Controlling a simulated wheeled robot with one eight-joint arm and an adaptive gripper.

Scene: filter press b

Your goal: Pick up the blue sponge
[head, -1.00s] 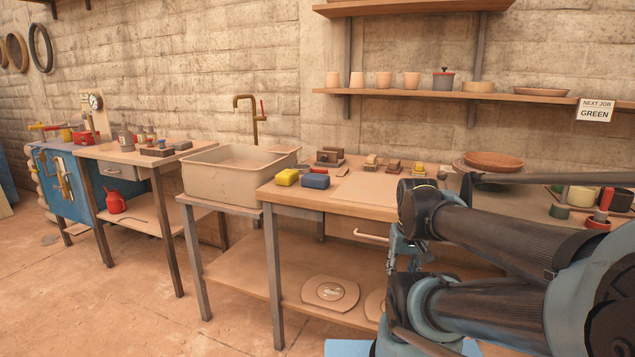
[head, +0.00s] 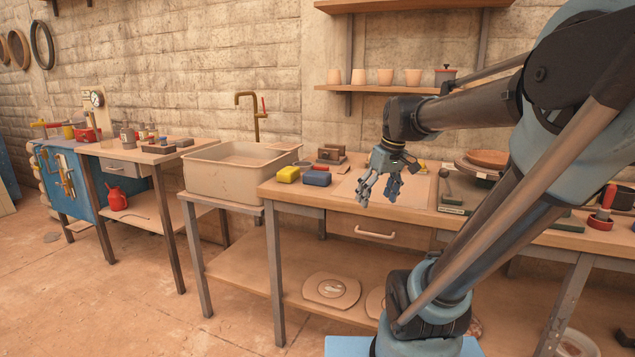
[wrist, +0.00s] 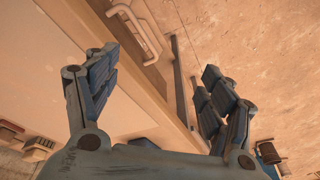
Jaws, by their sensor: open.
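The blue sponge (head: 317,178) lies on the wooden table (head: 281,190) near its left end. A yellow sponge (head: 288,174) lies just to its left. My gripper (head: 378,203) is open and empty, to the right of the blue sponge and above the pale board on the table. In the wrist view my open fingers (wrist: 160,95) straddle the table's front edge, with a drawer handle beyond.
A sink basin (head: 236,177) stands left of the table. Brown blocks (head: 331,155) sit behind the sponges. A drawer handle (head: 375,234) juts from the table's front. A shelf with several cups hangs on the wall behind. A turntable and red-handled tool (head: 605,205) stand to the right.

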